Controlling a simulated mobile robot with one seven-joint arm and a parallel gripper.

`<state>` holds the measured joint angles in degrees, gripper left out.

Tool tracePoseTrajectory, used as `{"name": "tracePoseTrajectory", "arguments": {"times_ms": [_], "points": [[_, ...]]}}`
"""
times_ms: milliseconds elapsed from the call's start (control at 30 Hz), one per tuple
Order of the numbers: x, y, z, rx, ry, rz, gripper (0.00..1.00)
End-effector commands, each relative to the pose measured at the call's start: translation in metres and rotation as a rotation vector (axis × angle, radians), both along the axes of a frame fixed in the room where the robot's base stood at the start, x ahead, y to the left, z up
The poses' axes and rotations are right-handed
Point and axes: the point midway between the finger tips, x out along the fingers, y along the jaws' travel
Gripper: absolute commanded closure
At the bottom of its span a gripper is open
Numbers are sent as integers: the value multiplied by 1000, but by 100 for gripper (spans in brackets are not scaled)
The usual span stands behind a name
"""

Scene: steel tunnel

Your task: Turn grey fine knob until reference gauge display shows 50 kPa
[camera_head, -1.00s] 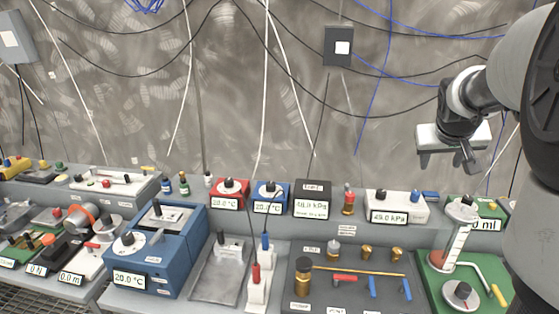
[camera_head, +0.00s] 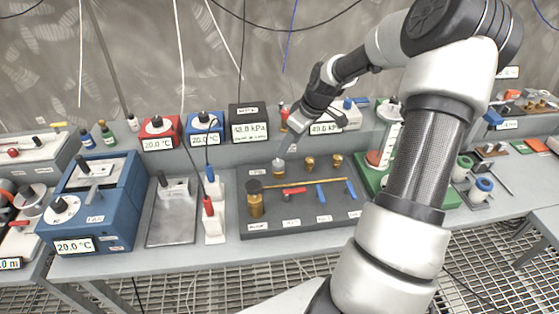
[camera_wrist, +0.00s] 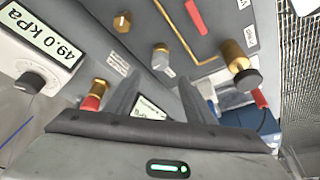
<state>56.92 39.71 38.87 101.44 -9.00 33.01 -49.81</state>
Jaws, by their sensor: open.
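The grey fine knob (camera_head: 278,165) stands upright on the dark valve board (camera_head: 228,222) in the head view. In the wrist view the grey knob (camera_wrist: 161,58) is ahead of and between my fingertips, apart from them. My gripper (camera_wrist: 158,92) is open and empty. In the head view my gripper (camera_head: 288,143) hangs above and behind the knob, tilted down. A black gauge box (camera_head: 249,115) shows about 48.0 kPa in small blurred digits. A white box (camera_wrist: 42,62) shows 49.0 kPa in the wrist view. I cannot tell for sure which is the reference gauge.
Brass knobs (camera_head: 310,163) stand right of the grey knob. A brass cylinder with a black cap (camera_head: 256,200) stands front left. A red-and-brass fitting (camera_wrist: 95,93) is close to my left finger in the wrist view.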

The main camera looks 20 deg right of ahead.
Motion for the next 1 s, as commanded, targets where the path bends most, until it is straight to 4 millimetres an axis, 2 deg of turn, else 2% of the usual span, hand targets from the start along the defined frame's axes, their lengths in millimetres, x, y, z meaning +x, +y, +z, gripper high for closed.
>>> {"name": "tracePoseTrajectory", "arguments": {"times_ms": [33,200,400,600,900,1000], "points": [[4,3,-12,2,2,2,51],[16,11,-47,2,3,2,51],[28,17,-77,1,2,1,51],[33,18,-92,-1,0,0,51],[34,18,-94,-2,0,-1,51],[34,18,-94,-2,0,-1,66]]}}
